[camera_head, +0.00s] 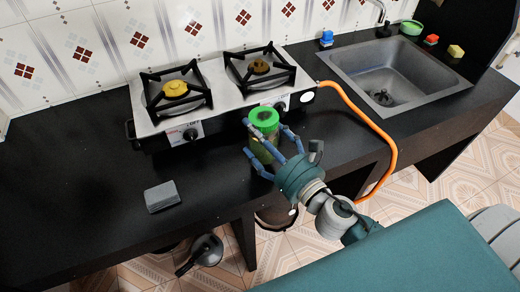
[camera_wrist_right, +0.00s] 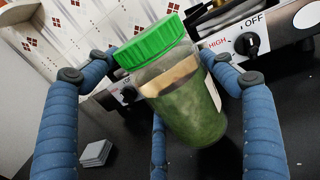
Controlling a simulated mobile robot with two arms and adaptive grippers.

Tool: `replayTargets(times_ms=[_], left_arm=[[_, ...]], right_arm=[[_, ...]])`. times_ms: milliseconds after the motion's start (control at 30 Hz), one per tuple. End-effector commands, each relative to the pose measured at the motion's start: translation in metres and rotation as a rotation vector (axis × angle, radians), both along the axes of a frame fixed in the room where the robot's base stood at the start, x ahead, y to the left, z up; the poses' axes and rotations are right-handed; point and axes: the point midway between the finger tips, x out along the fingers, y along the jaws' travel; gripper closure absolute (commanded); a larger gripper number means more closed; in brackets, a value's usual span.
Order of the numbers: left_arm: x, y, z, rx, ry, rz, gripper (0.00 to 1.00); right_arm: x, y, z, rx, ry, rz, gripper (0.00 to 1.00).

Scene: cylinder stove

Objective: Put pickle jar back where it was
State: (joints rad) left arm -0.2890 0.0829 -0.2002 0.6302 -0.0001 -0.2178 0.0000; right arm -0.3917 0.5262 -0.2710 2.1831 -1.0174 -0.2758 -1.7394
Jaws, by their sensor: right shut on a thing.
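The pickle jar (camera_head: 264,121) has a bright green lid and a glass body with green contents. In the head view it is in front of the stove's right half, at the counter's front part. My right gripper (camera_head: 265,150) has its blue fingers around the jar. In the right wrist view the jar (camera_wrist_right: 181,95) sits tilted in the picture between the blue fingers (camera_wrist_right: 165,110). I cannot tell whether its base touches the counter. My left gripper is not in view.
The two-burner stove (camera_head: 218,116) stands behind the jar, with an orange hose (camera_head: 390,137) curving off to its right. The sink (camera_head: 425,75) is at right. The counter's left part is mostly clear.

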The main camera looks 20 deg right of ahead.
Motion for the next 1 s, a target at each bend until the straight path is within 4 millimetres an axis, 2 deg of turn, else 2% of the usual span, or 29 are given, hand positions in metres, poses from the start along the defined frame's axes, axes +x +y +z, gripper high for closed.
replayTargets(times_ms=[67,300,767,800,867,1000], left_arm=[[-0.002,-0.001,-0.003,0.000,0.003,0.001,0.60],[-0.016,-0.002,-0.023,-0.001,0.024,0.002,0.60],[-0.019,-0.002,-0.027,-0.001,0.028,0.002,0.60],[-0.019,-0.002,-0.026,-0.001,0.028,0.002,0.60],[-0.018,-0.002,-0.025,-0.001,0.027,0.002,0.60],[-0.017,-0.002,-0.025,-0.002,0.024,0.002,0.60]], right_arm=[[0.000,0.000,-0.003,0.001,-0.004,-0.001,0.72],[0.000,-0.001,-0.036,0.001,-0.003,-0.002,0.72],[0.000,0.000,-0.042,-0.001,-0.004,0.000,0.72],[0.000,0.000,-0.043,-0.001,0.000,0.000,0.12],[0.000,0.000,-0.043,0.000,0.000,-0.001,0.00],[0.000,0.000,-0.043,0.000,0.000,-0.001,0.00]])
